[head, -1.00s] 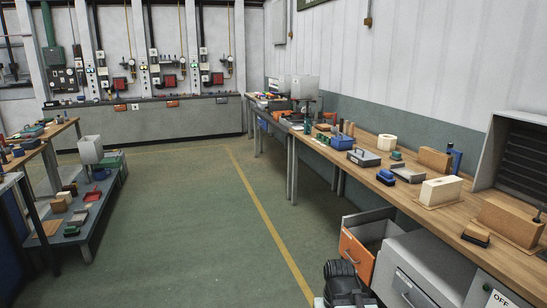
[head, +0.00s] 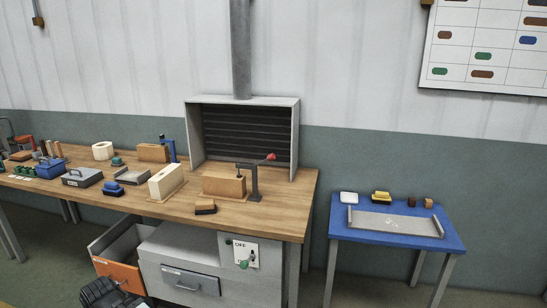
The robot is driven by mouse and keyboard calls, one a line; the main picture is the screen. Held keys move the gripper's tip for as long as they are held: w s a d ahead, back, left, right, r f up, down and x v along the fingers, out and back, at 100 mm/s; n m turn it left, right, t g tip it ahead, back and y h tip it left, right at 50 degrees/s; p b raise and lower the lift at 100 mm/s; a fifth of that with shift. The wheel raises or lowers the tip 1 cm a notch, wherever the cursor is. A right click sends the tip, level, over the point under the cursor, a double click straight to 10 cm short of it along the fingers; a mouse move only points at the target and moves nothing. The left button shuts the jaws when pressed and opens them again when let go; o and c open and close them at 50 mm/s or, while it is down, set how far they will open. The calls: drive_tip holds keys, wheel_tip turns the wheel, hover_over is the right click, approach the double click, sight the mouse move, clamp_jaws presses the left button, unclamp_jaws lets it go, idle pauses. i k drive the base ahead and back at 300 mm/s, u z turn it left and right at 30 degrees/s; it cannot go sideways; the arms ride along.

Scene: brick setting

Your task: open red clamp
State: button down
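A dark clamp with a red knob (head: 271,157) stands on the wooden bench (head: 280,212) near its right end, in front of the grey hood. Its dark post (head: 254,184) is upright, and its bar runs left over a tan block (head: 220,186). I cannot tell whether the bar's tip touches the block. A black ridged part at the bottom left (head: 100,293) seems to be my gripper, cut off by the frame edge and well below the bench top. Its fingers cannot be made out.
A cream block (head: 166,181), a dark-topped brush (head: 205,207) and blue and grey boxes stand on the bench. An open orange drawer (head: 118,274) juts out below, beside a grey cabinet with a switch (head: 245,254). A blue table (head: 395,237) with a tray stands right, with floor between.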

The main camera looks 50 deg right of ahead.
sight(271, 156)
drive_tip(key=u, duration=1.05)
drive_tip(key=k, duration=0.95)
drive_tip(key=z, duration=0.9)
drive_tip(key=i, duration=1)
